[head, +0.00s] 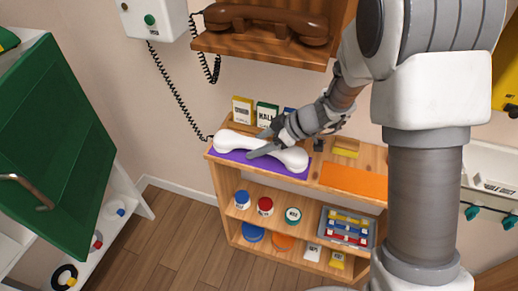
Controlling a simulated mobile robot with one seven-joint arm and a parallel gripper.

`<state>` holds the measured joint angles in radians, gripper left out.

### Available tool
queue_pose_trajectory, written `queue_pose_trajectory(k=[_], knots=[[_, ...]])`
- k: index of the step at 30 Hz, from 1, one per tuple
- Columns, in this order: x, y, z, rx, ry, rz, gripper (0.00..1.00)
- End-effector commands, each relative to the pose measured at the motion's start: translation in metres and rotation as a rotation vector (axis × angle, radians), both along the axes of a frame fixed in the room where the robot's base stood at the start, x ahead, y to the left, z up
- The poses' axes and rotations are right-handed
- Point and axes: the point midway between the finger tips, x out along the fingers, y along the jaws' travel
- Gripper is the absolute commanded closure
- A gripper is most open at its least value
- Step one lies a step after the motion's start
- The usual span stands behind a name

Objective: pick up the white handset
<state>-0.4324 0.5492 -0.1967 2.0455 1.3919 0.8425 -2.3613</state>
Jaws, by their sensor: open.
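The white handset (233,143) lies on a purple mat (291,173) on the left part of the wooden shelf unit's top. A black coiled cord runs from its left end up to a white wall box (156,18). My gripper (261,143) is open over the middle of the handset, with one finger on the near side and the other toward the far side. The fingers cover part of the handset's middle. I cannot tell whether they touch it.
A brown handset (265,22) rests on a wooden wall shelf above. Small boxes (242,110) stand behind the white handset. An orange mat (353,182) lies to the right. Jars and a tray (347,240) fill the lower shelves. A green panel (55,150) stands at left.

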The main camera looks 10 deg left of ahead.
Motion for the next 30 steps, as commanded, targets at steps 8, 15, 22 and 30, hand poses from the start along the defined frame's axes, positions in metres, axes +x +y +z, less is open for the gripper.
queue_pose_trajectory(k=[8,15,22,30], knots=[[0.0003,0.0015,-0.0013,0.0,0.0,-0.001,0.29],[0.0002,0.0014,-0.0013,0.0,0.001,-0.001,0.72],[0.0001,0.0013,-0.0013,0.0,0.001,-0.001,1.0],[0.0002,0.0015,-0.0008,0.001,0.0,-0.001,1.0]])
